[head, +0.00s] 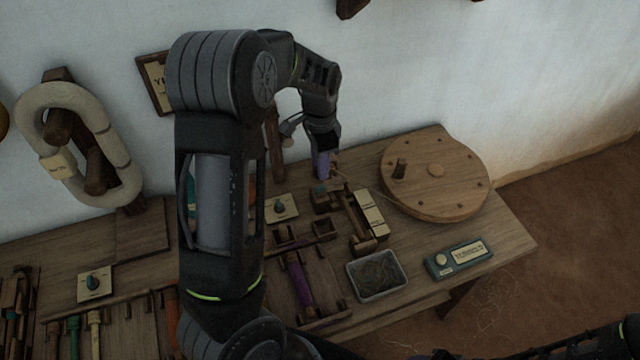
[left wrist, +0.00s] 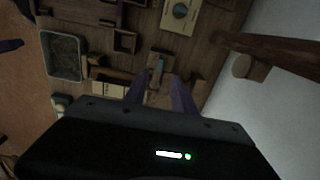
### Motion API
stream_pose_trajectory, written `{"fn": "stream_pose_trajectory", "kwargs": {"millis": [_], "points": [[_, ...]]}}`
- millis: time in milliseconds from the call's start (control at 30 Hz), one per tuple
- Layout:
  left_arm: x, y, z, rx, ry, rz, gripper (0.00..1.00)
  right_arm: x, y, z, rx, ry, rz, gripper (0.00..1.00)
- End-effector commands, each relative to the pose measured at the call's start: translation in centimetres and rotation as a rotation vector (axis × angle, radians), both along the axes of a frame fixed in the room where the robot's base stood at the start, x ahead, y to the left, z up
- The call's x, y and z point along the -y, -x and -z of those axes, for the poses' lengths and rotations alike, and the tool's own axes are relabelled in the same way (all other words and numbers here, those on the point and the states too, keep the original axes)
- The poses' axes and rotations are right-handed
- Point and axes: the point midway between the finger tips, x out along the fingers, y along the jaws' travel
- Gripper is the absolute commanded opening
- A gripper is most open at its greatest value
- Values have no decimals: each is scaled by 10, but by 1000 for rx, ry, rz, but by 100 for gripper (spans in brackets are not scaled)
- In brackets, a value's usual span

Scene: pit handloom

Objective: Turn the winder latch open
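The winder (head: 357,216) is a small wooden frame with a bar on the bench, left of a round wooden disc. Its latch (head: 320,189) looks like a small teal piece on a wooden block at the winder's back left end. The teal latch also shows in the left wrist view (left wrist: 158,64), just beyond the fingertips and roughly in line with the gap between them. My left gripper (head: 323,166) points down above the block, its purple fingers apart with nothing visible between them. I cannot tell whether they touch the latch. My right gripper does not show.
The round wooden disc (head: 435,172) with a peg stands close on the right. A grey tray (head: 377,275) and a teal box with a label (head: 458,259) lie nearer the front. A dial plate (head: 281,207) lies left of the latch. A wooden post (head: 274,145) rises beside my left gripper.

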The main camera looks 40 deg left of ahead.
Motion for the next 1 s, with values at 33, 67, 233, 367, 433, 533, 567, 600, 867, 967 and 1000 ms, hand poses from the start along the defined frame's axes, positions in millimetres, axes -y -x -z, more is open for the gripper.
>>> {"fn": "stream_pose_trajectory", "kwargs": {"millis": [33, 67, 233, 367, 433, 533, 567, 600, 867, 967, 1000], "points": [[0, 0, 1, 0, 0, 0, 32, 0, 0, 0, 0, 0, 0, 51], [0, 0, 1, 0, 0, 0, 32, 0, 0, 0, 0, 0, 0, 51], [0, 1, 14, -3, 1, 0, 32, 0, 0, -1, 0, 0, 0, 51], [0, 1, 32, -4, 0, 0, 32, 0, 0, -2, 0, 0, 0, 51], [0, 1, 44, -4, 0, 0, 32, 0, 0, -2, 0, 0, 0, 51], [0, 1, 59, -4, 0, 0, 32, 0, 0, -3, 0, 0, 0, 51], [0, 1, 63, -5, 0, 0, 32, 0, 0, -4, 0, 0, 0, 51], [0, 1, 68, -4, 0, 0, 32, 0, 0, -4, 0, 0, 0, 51], [0, 0, 79, 1, 1, 0, 32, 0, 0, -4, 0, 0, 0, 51], [0, 0, 78, 0, 0, 0, 32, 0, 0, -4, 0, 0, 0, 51], [0, 0, 78, 0, 0, 0, 32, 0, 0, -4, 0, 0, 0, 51]]}}
